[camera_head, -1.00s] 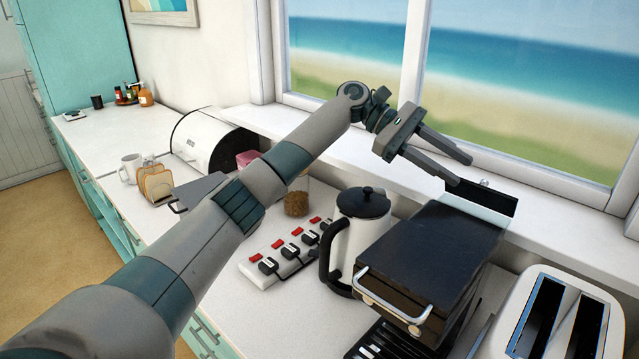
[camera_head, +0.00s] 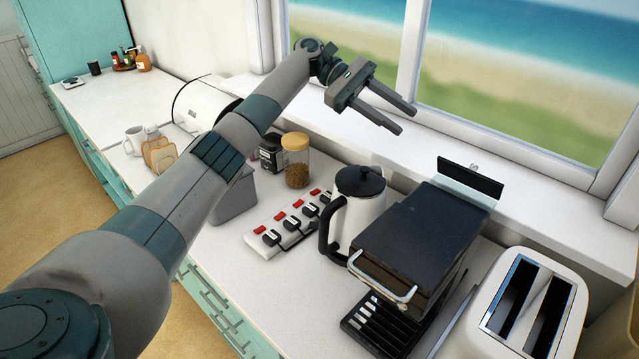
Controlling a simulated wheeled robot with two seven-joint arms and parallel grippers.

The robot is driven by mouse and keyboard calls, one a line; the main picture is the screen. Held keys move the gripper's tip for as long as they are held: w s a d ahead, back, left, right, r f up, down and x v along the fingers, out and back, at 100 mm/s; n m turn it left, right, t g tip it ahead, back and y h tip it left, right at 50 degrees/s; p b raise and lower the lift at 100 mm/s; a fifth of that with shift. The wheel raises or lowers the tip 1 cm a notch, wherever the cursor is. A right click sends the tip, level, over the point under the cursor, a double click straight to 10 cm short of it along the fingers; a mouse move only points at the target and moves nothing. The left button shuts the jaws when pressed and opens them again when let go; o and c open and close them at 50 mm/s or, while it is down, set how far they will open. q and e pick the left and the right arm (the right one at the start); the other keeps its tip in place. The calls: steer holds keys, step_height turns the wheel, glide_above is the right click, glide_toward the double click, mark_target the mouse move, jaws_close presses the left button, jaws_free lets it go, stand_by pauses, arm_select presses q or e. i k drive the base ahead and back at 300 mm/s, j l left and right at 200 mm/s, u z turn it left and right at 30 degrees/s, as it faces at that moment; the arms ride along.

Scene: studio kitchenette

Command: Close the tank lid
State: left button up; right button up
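The black coffee machine (camera_head: 425,235) stands on the counter between the kettle and the toaster. At its back, by the window sill, a dark flap that looks like the tank lid (camera_head: 470,181) stands raised. A pale strip shows in front of the flap; the tank's inside cannot be made out. My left gripper (camera_head: 404,119) is open and empty, its two fingers apart. It is in the air in front of the window, up and to the left of the lid in the picture, not touching it. My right gripper is not in view.
A white kettle (camera_head: 358,215) stands just left of the machine, and a white toaster (camera_head: 530,310) to its right. A power strip (camera_head: 290,226), a jar (camera_head: 296,160) and a grey bin (camera_head: 236,200) are further left. The window sill (camera_head: 560,200) runs behind.

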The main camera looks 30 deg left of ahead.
mark_target(469, 177)
steer(key=k, duration=0.95)
steer(key=i+j+z, duration=0.2)
steer(key=i+j, duration=0.15)
steer(key=i+j+z, duration=0.2)
steer(key=j, duration=0.35)
steer(key=i, duration=0.05)
